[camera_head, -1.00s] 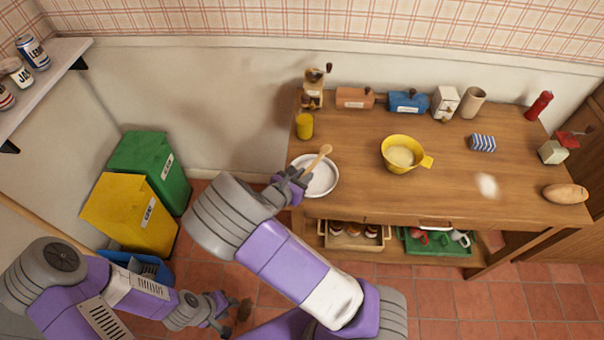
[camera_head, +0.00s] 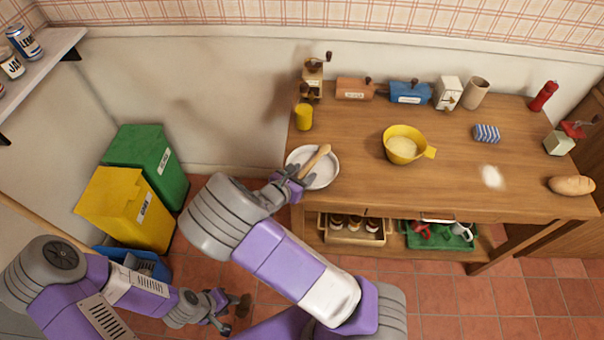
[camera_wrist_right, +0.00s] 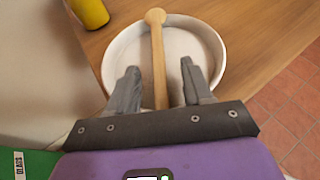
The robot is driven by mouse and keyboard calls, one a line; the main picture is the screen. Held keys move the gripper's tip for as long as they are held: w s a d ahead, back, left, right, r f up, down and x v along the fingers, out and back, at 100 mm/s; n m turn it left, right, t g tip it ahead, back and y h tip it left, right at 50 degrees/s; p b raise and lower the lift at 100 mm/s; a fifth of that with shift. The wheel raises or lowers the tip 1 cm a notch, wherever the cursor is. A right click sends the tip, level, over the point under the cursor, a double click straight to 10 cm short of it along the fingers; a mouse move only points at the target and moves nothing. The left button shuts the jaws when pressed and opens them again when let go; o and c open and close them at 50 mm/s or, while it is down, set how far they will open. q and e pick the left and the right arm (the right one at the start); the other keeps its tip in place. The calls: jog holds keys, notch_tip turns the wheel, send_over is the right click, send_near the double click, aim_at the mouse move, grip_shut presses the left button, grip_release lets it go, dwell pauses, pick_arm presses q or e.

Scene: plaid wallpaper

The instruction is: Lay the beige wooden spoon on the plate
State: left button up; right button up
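The beige wooden spoon (camera_head: 318,160) lies across the white plate (camera_head: 328,177), a round dish with a raised rim, at the table's left front corner. In the right wrist view the spoon (camera_wrist_right: 157,50) has its round head at the far rim of the plate (camera_wrist_right: 214,62) and its handle pointing back toward me. My right gripper (camera_wrist_right: 160,88) is over the near part of the plate, its fingers apart with gaps on both sides of the handle. It also shows in the head view (camera_head: 292,184). My left gripper (camera_head: 228,310) is low above the floor, fingers apart, away from the table.
A yellow cup (camera_head: 304,117) stands behind the plate. A yellow pan (camera_head: 402,146) is to its right, with canisters and a grinder along the back. Green (camera_head: 143,160) and yellow (camera_head: 128,208) bins stand left of the table.

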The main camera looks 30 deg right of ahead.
jog(key=p+v, duration=0.2)
jog(key=v, duration=0.4)
jog(key=shift+r, duration=0.1)
jog(key=shift+s+a+r, duration=0.2)
jog(key=shift+s+a, duration=0.15)
jog(key=shift+a, duration=0.25)
